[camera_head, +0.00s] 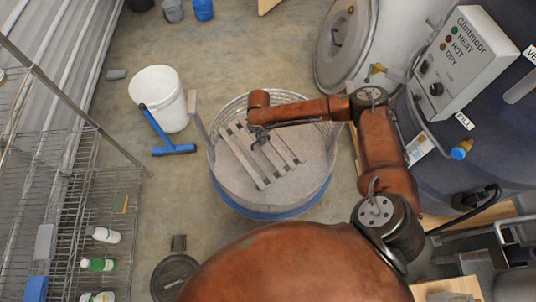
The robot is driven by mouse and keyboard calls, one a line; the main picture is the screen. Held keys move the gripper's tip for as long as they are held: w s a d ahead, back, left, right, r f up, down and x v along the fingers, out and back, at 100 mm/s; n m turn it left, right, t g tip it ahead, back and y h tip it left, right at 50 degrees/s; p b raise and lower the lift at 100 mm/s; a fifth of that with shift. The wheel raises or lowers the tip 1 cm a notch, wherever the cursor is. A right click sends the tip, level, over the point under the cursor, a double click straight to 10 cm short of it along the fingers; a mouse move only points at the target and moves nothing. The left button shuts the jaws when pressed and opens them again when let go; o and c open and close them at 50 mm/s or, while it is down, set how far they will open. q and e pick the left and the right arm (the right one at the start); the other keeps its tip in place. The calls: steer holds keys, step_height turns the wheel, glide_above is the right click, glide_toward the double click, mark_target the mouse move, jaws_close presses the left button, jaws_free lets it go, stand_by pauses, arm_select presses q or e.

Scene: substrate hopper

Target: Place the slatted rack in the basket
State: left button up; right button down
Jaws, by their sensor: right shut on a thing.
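The slatted rack (245,157) is a pale wooden set of slats, seen from above over the round basket. The basket (228,190) has a metal mesh wall, a grey inside and a blue band at its base. My right arm comes in from the lower right and reaches across the basket's far side. My right gripper (260,140) is shut on the slatted rack near its upper end. The rack lies within the basket's outline; I cannot tell whether it touches the floor of it. My left gripper is not in view.
A white bucket (158,95) and a blue squeegee-like tool (172,150) stand left of the basket. A wire shelf (50,190) with bottles lines the left. A control box (463,62) on a dark tank is at right. Open floor lies above the basket.

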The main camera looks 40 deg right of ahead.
mark_target(272, 135)
steer(key=d+f, duration=0.1)
steer(key=d+f+n+b, duration=0.1)
steer(key=d+f, duration=0.1)
steer(key=d+f+n, duration=0.1)
steer(key=d+f, duration=0.1)
steer(key=shift+w+d, duration=0.2)
steer(key=shift+w, duration=0.1)
steer(key=shift+d+f+n+b, duration=0.25)
steer(key=shift+d+n+b, duration=0.05)
steer(key=shift+n, duration=0.1)
steer(key=shift+d+f, duration=0.1)
steer(key=shift+f, duration=0.2)
step_height(272, 135, down, 9)
steer(key=b, duration=0.4)
steer(key=shift+f, duration=0.1)
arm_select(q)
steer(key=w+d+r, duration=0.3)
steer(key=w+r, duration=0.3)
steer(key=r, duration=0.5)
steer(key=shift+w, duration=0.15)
arm_select(e)
steer(key=shift+f, duration=0.1)
steer(key=c, duration=2.5)
jaws_free()
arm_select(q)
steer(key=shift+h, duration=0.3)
arm_select(e)
steer(key=o, duration=0.4)
